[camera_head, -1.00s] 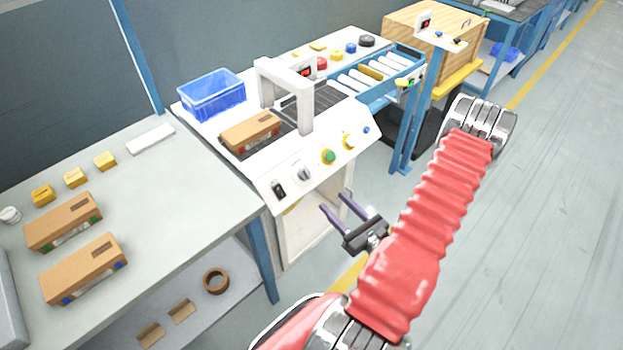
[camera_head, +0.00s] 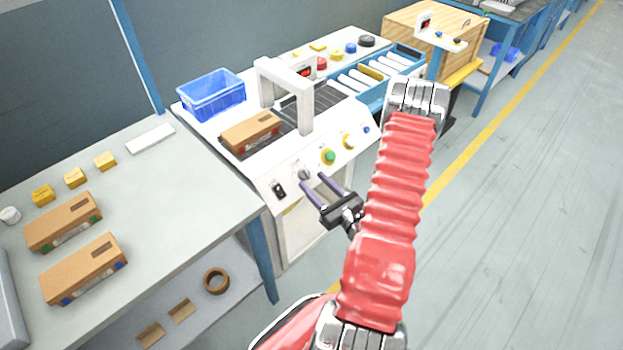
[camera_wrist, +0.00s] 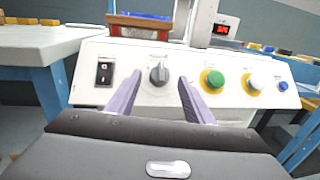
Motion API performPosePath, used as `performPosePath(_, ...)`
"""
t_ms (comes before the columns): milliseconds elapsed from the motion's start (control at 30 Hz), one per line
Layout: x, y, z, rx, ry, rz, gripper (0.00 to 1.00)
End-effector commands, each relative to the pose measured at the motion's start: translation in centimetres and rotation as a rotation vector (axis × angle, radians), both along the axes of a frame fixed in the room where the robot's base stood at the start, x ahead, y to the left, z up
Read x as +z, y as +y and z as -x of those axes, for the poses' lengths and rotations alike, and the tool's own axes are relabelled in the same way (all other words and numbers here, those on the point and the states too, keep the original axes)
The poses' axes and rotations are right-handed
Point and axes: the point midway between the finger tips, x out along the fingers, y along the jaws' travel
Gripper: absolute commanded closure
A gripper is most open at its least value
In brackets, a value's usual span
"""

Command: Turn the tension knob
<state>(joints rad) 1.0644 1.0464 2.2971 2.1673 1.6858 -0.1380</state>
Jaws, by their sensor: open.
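The tension knob, a grey rotary knob (camera_head: 304,175), sits on the sloped white front panel of the machine. It also shows in the wrist view (camera_wrist: 159,72), where its pointer stands roughly upright. My gripper (camera_head: 312,180) is open and empty, its two purple-grey fingers pointing at the panel. In the wrist view the fingers (camera_wrist: 156,88) appear on either side of and below the knob, the knob nearer the left finger. They look short of the knob; I cannot tell the exact gap.
Left of the knob is a black rocker switch (camera_wrist: 105,72). Right of it are a green button (camera_wrist: 213,79), a white button (camera_wrist: 257,81) and a blue button (camera_wrist: 283,86). A grey table (camera_head: 170,200) stands at left.

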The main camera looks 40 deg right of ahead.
Motion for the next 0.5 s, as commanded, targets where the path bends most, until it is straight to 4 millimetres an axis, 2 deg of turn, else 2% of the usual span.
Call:
performPosePath(200, 0.0, -0.2, -2.2, 0.002, 0.0, 0.001, 0.53)
performPosePath(500, 0.0, -0.3, -2.8, 0.0, 0.0, -0.001, 0.53)
